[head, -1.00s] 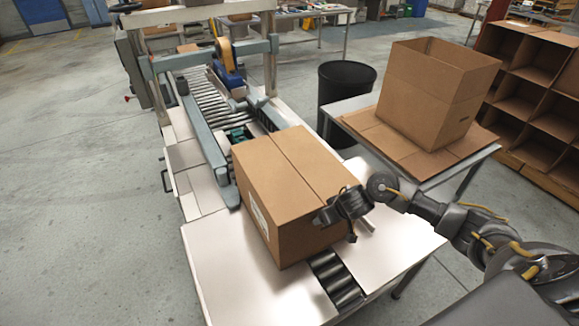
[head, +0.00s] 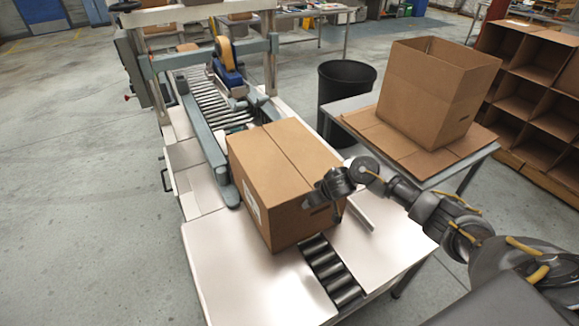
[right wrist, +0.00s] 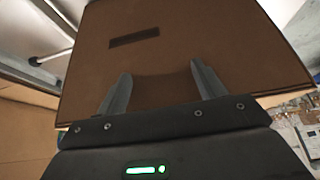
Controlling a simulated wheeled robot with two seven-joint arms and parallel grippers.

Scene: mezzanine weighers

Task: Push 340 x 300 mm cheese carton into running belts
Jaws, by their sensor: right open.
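The closed brown cheese carton (head: 285,180) sits on the infeed of the carton sealing machine, at the mouth between its side rails. Its near face fills much of the right wrist view (right wrist: 185,55), with a dark slot in it. My right gripper (head: 328,203) is at the carton's near right face; its fingers (right wrist: 160,92) are apart and point at that face with nothing between them. I cannot tell whether the fingertips touch. The running belts (head: 237,128) are mostly hidden behind the carton. My left gripper is not in view.
Rollers (head: 330,275) run between white table plates (head: 240,265) in front of the carton. An open empty carton (head: 437,92) stands on flat cardboard on a side table to the right. A black bin (head: 345,90) stands beside the machine. A tape head (head: 226,62) sits over the lane.

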